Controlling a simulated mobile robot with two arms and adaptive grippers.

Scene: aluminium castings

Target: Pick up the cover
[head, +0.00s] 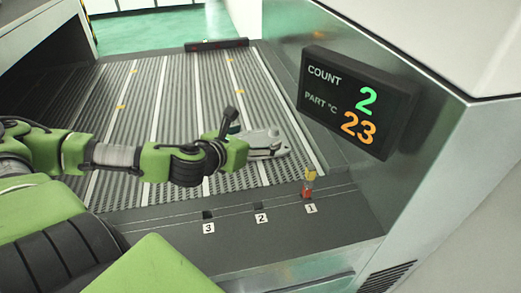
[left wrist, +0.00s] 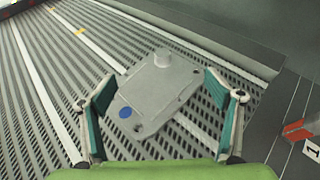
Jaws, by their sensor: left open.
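The cover (left wrist: 152,90) is a flat light-grey metal plate with a round raised boss at its far end and a blue dot near its near left corner. It lies on the ribbed belt. My left gripper (left wrist: 160,95) is open, with one teal-padded finger on each side of the cover; whether they touch it cannot be told. In the head view my left gripper (head: 272,152) is low over the belt's right part, and the cover (head: 262,136) shows partly behind it. My right gripper is not in view.
The belt (head: 180,95) has white stripes and small yellow marks. A dark front ledge has slots marked 1, 2 and 3; a red and yellow piece (head: 308,186) stands at slot 1. A display (head: 357,103) reads count 2, part 23 °C. A machine wall borders the belt's right.

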